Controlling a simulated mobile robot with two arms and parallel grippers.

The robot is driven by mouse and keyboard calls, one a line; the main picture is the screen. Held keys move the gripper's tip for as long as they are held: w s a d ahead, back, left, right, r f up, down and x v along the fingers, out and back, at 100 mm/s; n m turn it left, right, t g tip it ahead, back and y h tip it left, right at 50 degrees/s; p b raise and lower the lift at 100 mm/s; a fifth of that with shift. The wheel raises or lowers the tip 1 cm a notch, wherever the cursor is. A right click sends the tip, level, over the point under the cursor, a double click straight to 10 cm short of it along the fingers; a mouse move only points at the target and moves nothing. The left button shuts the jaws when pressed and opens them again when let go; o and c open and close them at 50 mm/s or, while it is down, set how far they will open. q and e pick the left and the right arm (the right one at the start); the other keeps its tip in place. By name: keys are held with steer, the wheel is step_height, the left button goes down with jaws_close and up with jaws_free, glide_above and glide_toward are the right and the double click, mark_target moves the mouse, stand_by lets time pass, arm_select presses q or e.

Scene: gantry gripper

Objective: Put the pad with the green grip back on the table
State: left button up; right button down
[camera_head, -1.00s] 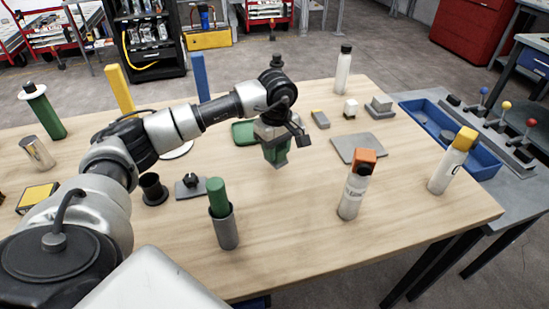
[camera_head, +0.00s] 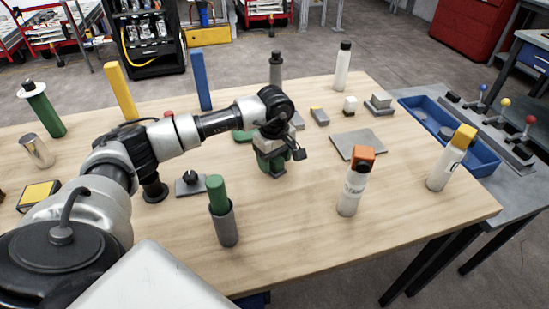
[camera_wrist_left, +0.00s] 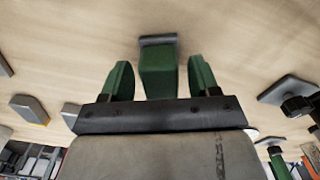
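The pad with the green grip is below my left gripper (camera_head: 272,163). In the left wrist view it is a green block (camera_wrist_left: 157,72) on a thin dark grey base (camera_wrist_left: 158,40). The base looks to be at the tabletop (camera_head: 310,215); I cannot tell whether it fully touches. The two green fingers of my left gripper (camera_wrist_left: 160,82) stand on either side of the grip, with narrow gaps showing, so the gripper looks open around it. My right gripper is not in view.
A green cylinder in a grey holder (camera_head: 222,215) stands near the front. An orange-capped bottle (camera_head: 352,190), a yellow-capped bottle (camera_head: 445,168) and a grey plate (camera_head: 358,145) are to the right. A small black-knobbed pad (camera_head: 190,185) lies left. The front middle is clear.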

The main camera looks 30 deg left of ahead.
arm_select(q)
steer(key=shift+r, duration=0.2)
step_height(320, 180, up, 12)
steer(key=b, duration=0.1)
stand_by(0.3)
stand_by(0.5)
